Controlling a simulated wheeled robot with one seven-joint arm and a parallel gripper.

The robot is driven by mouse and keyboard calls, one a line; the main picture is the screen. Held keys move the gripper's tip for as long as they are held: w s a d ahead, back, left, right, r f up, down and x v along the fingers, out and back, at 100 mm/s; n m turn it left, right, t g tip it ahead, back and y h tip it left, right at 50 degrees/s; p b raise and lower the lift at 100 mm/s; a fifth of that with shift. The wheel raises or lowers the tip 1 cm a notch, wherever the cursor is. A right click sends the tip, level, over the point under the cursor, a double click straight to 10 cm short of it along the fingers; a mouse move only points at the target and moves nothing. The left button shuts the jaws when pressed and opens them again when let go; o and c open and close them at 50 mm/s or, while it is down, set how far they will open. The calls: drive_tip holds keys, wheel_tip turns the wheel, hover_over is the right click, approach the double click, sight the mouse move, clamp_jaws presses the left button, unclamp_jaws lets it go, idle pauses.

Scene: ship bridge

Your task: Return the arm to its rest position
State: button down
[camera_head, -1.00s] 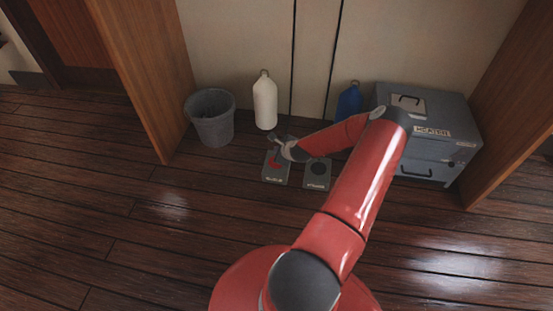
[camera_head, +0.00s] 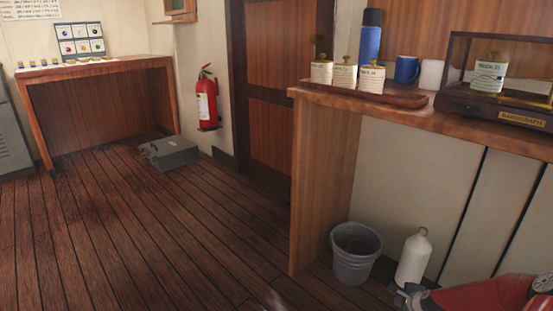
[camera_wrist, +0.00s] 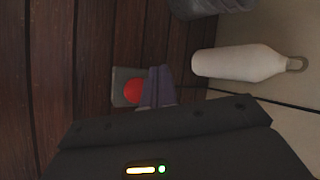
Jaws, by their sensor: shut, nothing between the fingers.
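My red arm (camera_head: 485,296) shows only at the lower right corner of the head view, reaching out low beside the counter. My gripper (camera_head: 408,297) is at its end, near the floor in front of the white bottle (camera_head: 413,258). In the wrist view my gripper's fingers (camera_wrist: 158,86) are shut and empty. A grey plate with a red disc (camera_wrist: 133,91) lies on the floor beyond them, partly covered by the fingers. The white bottle also shows in the wrist view (camera_wrist: 232,63), to the right of the fingers.
A grey bucket (camera_head: 355,254) stands left of the bottle, by the counter's wooden side panel (camera_head: 318,185). The counter (camera_head: 420,108) carries a tray, cups and a barograph case. A grey case (camera_head: 168,153) lies on the floor farther back. The floor at left is clear.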

drive_tip(key=s+a+r+n+g+p, duration=0.1)
drive_tip(key=s+a+r+n, duration=0.2)
drive_tip(key=a+r+n, duration=0.5)
drive_tip(key=s+a+r+n+g+h, duration=0.1)
drive_tip(key=s+a+r+n, duration=0.2)
drive_tip(key=r, duration=0.8)
drive_tip(key=s+a+r+n+g+p, duration=0.1)
drive_tip(key=s+a+r+n, duration=0.15)
drive_tip(key=a+r, duration=0.65)
drive_tip(key=s+a+r+n, duration=0.2)
drive_tip(key=s+r+n, duration=0.1)
drive_tip(key=s, duration=0.3)
drive_tip(key=s+a+r+n+p, duration=0.1)
drive_tip(key=s+a+r+n, duration=0.2)
drive_tip(key=s+r, duration=0.2)
drive_tip(key=s+a+r+n, duration=0.3)
drive_tip(key=s+r, duration=0.1)
drive_tip(key=s, duration=0.5)
drive_tip(key=shift+s+a+r+t+y, duration=0.15)
drive_tip(key=shift+a+r+t+y, duration=0.05)
drive_tip(key=shift+t+y, duration=0.2)
